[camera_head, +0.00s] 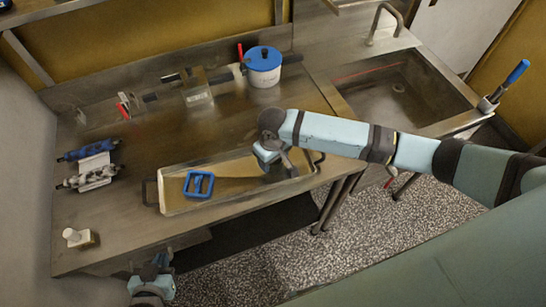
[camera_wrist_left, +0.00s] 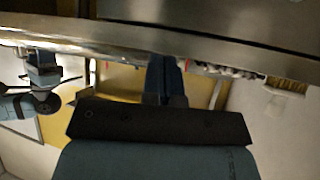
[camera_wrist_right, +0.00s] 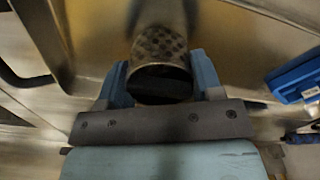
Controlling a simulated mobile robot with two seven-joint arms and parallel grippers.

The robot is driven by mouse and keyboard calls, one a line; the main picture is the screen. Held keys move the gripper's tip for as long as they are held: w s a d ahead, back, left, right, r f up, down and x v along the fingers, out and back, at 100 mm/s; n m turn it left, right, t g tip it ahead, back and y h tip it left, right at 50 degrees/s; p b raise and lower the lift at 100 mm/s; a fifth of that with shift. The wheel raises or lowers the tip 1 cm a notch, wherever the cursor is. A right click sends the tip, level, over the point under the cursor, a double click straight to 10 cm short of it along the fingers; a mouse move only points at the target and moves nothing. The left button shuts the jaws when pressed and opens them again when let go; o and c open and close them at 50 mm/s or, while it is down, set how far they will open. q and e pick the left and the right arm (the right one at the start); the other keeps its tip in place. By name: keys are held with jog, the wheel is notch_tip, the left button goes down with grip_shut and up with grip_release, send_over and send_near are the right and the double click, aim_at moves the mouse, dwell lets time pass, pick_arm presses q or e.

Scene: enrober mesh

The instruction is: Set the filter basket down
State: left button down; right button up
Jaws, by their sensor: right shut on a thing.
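The filter basket (camera_wrist_right: 160,48) is a metal cylinder with a perforated band and a dark opening facing the camera in the right wrist view. My right gripper (camera_wrist_right: 160,85) is shut on it, one blue finger on each side. In the head view my right gripper (camera_head: 269,160) is low over the right part of a shallow metal tray (camera_head: 170,210); the basket is mostly hidden there. I cannot tell whether the basket touches the tray. My left gripper (camera_head: 152,272) is in front of the bench's front edge, and its fingers (camera_wrist_left: 165,78) are together with nothing between them.
A blue square frame (camera_head: 199,184) lies in the tray's left part. Rollers (camera_head: 90,170) and a small white-topped block (camera_head: 78,238) stand on the bench's left. A blue-lidded pot (camera_head: 263,68) and a metal block stand at the back. A sink (camera_head: 390,95) is at right.

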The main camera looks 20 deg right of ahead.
jog(key=o, duration=0.9)
jog(key=shift+f, duration=0.1)
notch_tip(320, 180, up, 12)
jog(key=shift+r+b, duration=0.15)
jog(key=shift+b, duration=0.25)
